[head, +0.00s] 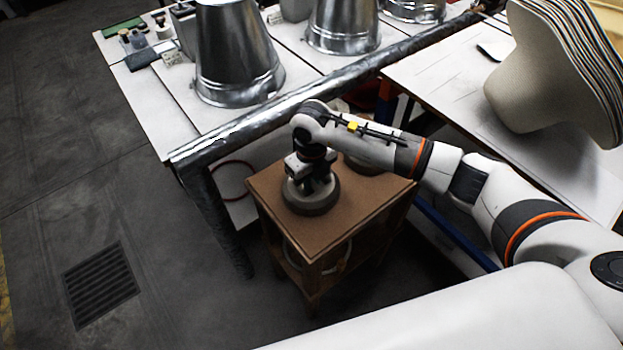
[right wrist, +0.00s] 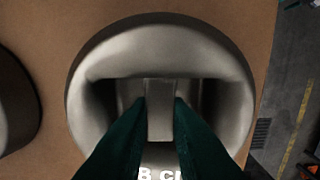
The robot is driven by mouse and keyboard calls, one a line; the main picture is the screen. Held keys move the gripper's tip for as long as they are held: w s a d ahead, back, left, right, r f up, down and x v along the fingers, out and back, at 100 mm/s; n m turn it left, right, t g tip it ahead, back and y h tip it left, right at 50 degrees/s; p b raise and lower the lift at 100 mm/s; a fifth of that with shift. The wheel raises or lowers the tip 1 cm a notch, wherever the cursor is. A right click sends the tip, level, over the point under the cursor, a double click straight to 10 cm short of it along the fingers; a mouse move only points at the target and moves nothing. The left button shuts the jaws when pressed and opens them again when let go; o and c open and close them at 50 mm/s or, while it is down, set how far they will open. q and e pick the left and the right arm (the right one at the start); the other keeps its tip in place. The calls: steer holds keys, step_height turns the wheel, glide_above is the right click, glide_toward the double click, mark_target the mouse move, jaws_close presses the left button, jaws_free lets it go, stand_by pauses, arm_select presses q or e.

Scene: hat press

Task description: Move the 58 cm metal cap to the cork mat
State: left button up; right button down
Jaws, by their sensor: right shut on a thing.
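A round grey metal cap (head: 311,204) rests on the brown top of a small wooden stand in the head view. In the right wrist view the same cap (right wrist: 225,60) has a recess crossed by a central grip bar. White lettering on its near rim is partly hidden by the fingers and seems to read "8 c". My right gripper (right wrist: 160,108) comes down from above and is shut on that bar. I cannot make out a separate cork mat in either view. My left gripper is not in view.
A second grey cap (right wrist: 15,105) stands left of the held one; in the head view my arm mostly hides it. The wooden stand (head: 268,200) has a lower shelf. A white table (head: 140,95) carries metal buckets (head: 232,50). Another table (head: 440,75) holds stacked pale shapes (head: 530,90).

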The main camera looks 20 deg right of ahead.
steer(key=shift+r, duration=0.1)
steer(key=c, duration=1.3)
jaws_free()
steer(key=shift+s, duration=0.1)
steer(key=shift+r+p, duration=2.55)
steer(key=shift+r, duration=1.15)
